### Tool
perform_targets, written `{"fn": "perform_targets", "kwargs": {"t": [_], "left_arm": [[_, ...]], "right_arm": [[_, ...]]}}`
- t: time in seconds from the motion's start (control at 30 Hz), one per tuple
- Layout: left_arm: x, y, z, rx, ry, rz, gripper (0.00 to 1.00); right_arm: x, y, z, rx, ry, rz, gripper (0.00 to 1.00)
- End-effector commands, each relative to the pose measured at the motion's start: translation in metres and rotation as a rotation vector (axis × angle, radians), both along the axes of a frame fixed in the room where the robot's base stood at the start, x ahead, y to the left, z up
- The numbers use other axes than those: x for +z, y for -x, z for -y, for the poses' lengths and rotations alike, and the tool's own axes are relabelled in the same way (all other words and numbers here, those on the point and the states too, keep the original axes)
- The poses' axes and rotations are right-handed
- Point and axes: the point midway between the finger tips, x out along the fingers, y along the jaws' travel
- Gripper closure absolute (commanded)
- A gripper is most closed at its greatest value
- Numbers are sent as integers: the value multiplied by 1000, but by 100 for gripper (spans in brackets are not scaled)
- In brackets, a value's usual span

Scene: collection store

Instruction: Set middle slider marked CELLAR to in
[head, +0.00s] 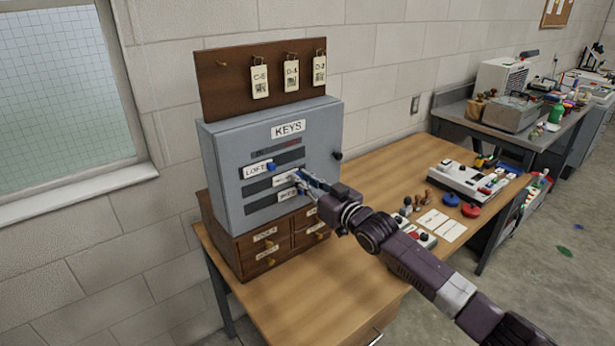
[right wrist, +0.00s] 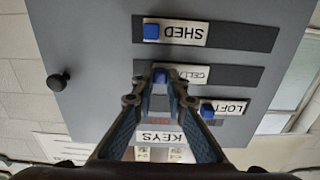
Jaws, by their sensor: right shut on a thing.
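The grey key cabinet (head: 225,165) has stacked sliders in dark slots. The middle CELLAR slider (right wrist: 196,75) sits toward the head view's right end of its slot (head: 259,187). My right gripper (head: 300,179) reaches in from the right and is shut on its blue knob (right wrist: 160,74). The fingers partly cover the knob and label. Above it, the LOFT slider (head: 256,170) sits toward the left, its blue knob (head: 271,167) clear. Below, the SHED slider (right wrist: 184,34) sits toward the right, its knob (right wrist: 151,32) clear in the wrist view. My left gripper is out of view.
The cabinet stands on a small wooden drawer unit (head: 262,246) on a wooden table (head: 350,180). A round black knob (head: 338,156) sticks out at the cabinet's right. Stamps, cards and a pale tray (head: 462,180) lie to the right.

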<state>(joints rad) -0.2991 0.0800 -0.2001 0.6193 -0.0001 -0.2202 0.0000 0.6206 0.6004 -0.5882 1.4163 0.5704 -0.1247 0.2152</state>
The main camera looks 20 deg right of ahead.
Motion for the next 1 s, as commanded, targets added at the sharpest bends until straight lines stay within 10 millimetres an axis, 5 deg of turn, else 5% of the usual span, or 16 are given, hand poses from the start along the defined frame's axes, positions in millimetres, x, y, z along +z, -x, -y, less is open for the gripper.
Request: {"fn": "perform_targets", "kwargs": {"t": [0.3, 0.77, 0.8, 1.0], "left_arm": [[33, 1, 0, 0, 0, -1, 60], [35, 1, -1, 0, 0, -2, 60], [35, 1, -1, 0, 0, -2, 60], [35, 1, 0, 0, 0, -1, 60]], "right_arm": [[1, 24, -64, 3, -7, -6, 100], [-1, 29, -76, 1, -2, -2, 100], [-1, 29, -77, 1, -2, -2, 84], [-1, 28, -76, 0, -2, -3, 70]]}}
